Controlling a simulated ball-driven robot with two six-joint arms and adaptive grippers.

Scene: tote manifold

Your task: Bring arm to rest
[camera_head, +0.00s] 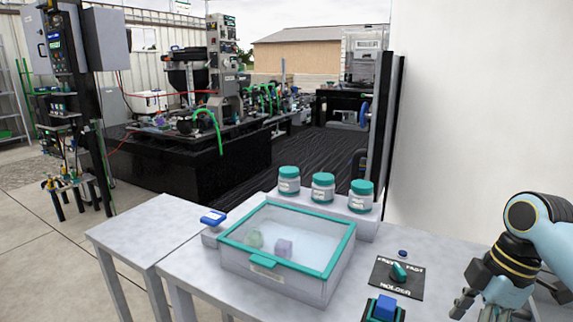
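My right arm comes in from the right edge, light blue with dark joints. Its gripper (474,303) points down at the lower right, beside the dark panel with a teal knob. The fingers are partly cut off by the bottom edge, so their opening is unclear. I see nothing held in the visible part. My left gripper is not in view.
A clear tote with a teal rim (339,255) stands on the grey table (190,262), with two small blocks inside. Three teal-lidded jars (323,190) stand behind it. A blue-topped device (385,308), a knob panel (385,284) and a blue-handled item (213,218) are nearby.

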